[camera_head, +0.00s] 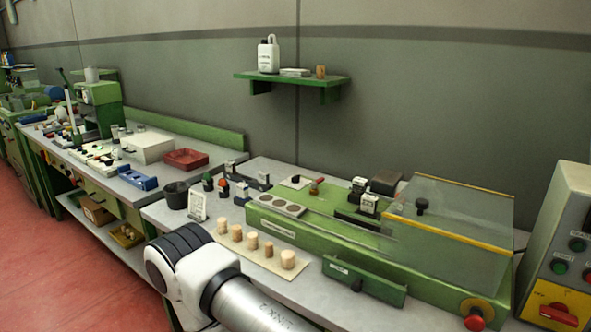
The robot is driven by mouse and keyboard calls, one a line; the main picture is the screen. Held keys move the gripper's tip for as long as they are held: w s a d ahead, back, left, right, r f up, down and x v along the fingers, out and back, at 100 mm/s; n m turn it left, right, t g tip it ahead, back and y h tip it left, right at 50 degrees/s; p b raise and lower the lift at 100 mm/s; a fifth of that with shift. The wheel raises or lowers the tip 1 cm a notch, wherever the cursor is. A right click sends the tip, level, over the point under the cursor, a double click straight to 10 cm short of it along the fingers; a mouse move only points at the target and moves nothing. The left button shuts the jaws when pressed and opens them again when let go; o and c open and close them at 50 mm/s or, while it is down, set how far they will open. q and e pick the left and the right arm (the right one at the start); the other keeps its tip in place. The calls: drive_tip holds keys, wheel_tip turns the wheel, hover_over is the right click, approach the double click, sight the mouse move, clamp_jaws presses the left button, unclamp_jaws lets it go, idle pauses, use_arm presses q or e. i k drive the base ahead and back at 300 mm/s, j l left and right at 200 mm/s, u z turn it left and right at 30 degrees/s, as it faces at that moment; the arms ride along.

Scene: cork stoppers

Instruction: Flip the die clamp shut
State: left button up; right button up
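A long green machine (330,222) lies along the bench at the right. Small black and silver blocks (368,204) stand on its middle, beside the clear guard. They may be the die clamp, but I cannot tell whether it is open or shut. A small lever with a red knob (316,186) sits further left at the machine's back. Neither of my grippers shows. One of my arms crosses the bottom of the view, in front of the bench, with its gripper end out of sight.
Several cork stoppers (288,260) stand on a beige mat (262,262) before the machine. A clear guard (455,215) with yellow edges covers its right end. A green drawer (365,280) with a black knob is at its front. A control box (563,255) stands far right.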

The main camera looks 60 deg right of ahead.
sight(314, 186)
drive_tip(key=z, duration=0.4)
drive_tip(key=i+z, duration=0.15)
drive_tip(key=z, duration=0.7)
drive_tip(key=i+z, duration=0.1)
drive_tip(key=z, duration=0.3)
drive_tip(key=j+z, duration=0.1)
drive_tip(key=z, duration=0.3)
drive_tip(key=j+z, duration=0.2)
drive_tip(key=z, duration=0.2)
drive_tip(key=i+j+z, duration=0.1)
drive_tip(key=j+z, duration=0.35)
drive_tip(key=z, duration=0.3)
drive_tip(key=j+z, duration=0.35)
drive_tip(key=k+j+z, duration=0.1)
drive_tip(key=j, duration=0.3)
drive_tip(key=k+j, duration=0.1)
drive_tip(key=j, duration=0.25)
drive_tip(key=k+j+z, duration=0.15)
drive_tip(key=j, duration=0.2)
drive_tip(key=k+j+z, duration=0.1)
drive_tip(key=j, duration=0.3)
drive_tip(key=k+j, duration=0.15)
drive_tip(key=j, duration=0.15)
drive_tip(key=k+j+z, duration=0.15)
drive_tip(key=j, duration=0.2)
